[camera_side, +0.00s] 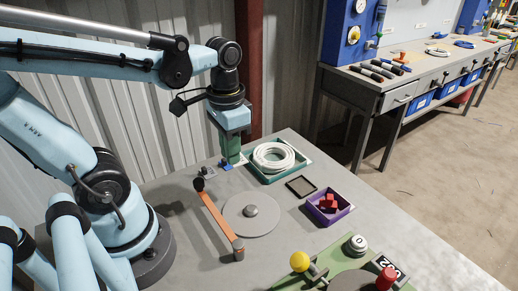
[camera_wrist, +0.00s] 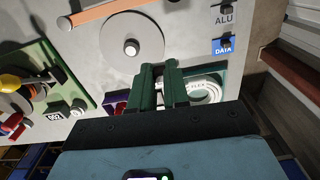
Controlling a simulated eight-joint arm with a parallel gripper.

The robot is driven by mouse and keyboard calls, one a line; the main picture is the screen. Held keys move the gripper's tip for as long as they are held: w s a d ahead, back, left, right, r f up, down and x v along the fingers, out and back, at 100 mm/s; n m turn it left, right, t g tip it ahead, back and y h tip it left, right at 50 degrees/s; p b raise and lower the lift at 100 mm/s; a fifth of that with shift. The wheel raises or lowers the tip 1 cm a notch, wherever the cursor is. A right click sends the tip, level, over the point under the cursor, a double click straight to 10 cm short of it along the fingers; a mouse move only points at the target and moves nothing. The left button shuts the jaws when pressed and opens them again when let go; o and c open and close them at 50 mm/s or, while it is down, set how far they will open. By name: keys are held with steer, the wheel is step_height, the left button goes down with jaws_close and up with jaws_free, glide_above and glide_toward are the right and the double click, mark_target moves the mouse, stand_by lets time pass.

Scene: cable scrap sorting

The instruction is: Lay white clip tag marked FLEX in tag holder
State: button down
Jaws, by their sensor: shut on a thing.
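My gripper (camera_side: 231,158) is low over the table's back part, just left of the green tray; its green fingers (camera_wrist: 160,68) are close together in the wrist view. They are shut on the white clip tag marked FLEX (camera_wrist: 196,85), whose plate sticks out to the right of the fingers, over the white coil.
The green tray (camera_side: 267,180) holds a white cable coil (camera_side: 273,157). A blue DATA tag (camera_wrist: 223,46) and grey ALU tag (camera_wrist: 225,18) lie near the gripper. A purple bin (camera_side: 325,219) with red pieces, a grey disc (camera_side: 250,224) and an orange bar (camera_side: 214,214) stand around.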

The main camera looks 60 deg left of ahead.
steer(key=w+d+f, duration=0.2)
steer(key=w+d, duration=0.1)
steer(key=w, duration=0.6)
glide_above(298, 189)
steer(key=shift+n, duration=0.3)
steer(key=f, duration=0.4)
steer(key=shift+s+a+f, duration=0.25)
steer(key=shift+a+f, duration=0.05)
steer(key=shift+f, duration=0.05)
steer(key=shift+w+d+f, duration=0.25)
steer(key=shift+w+f, duration=0.05)
steer(key=shift+f, duration=1.3)
steer(key=shift+f, duration=0.25)
steer(key=shift+f, duration=0.3)
steer(key=c, duration=1)
jaws_free()
steer(key=shift+c, duration=0.2)
